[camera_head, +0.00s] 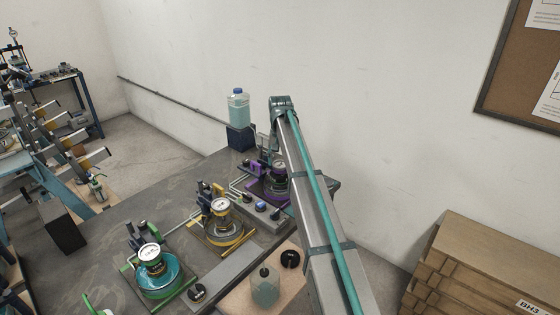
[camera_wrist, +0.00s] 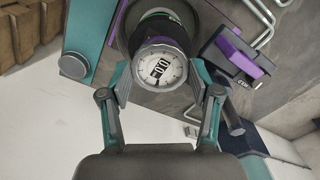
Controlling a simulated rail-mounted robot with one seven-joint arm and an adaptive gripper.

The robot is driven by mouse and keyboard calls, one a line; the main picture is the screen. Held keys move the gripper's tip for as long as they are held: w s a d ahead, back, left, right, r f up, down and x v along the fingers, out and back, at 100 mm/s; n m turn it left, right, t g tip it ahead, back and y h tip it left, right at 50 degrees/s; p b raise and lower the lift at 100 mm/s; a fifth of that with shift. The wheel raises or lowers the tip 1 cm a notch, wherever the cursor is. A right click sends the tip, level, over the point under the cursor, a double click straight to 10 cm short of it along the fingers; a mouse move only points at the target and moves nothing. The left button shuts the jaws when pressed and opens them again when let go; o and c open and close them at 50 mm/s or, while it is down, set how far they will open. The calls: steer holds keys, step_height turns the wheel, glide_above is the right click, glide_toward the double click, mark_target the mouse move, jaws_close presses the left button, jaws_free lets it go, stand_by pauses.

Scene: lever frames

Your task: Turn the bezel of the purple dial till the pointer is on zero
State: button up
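The purple dial (camera_head: 279,167) stands on its purple-edged fixture at the far end of the bench, partly hidden by my arm in the head view. The pointer is too small to read. My gripper (camera_wrist: 160,80) has one finger on each side of the dial's near edge. The fingers are apart, with a narrow gap seeming to show beside the rim; contact is not clear. My gripper is mostly hidden in the head view.
A yellow dial (camera_head: 220,206) and a green dial (camera_head: 150,254) stand nearer on the bench (camera_head: 95,250). A control box (camera_head: 262,207) with knobs sits beside the purple fixture. A bottle (camera_head: 238,106) stands behind. Wooden crates (camera_head: 480,270) are at right.

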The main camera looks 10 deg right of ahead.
mark_target(280, 164)
steer(key=c, duration=0.6)
steer(key=shift+o, duration=0.2)
steer(key=shift+n, duration=0.6)
steer(key=o, duration=1.2)
steer(key=shift+c, duration=0.2)
steer(key=shift+r, duration=0.1)
step_height(280, 164, up, 12)
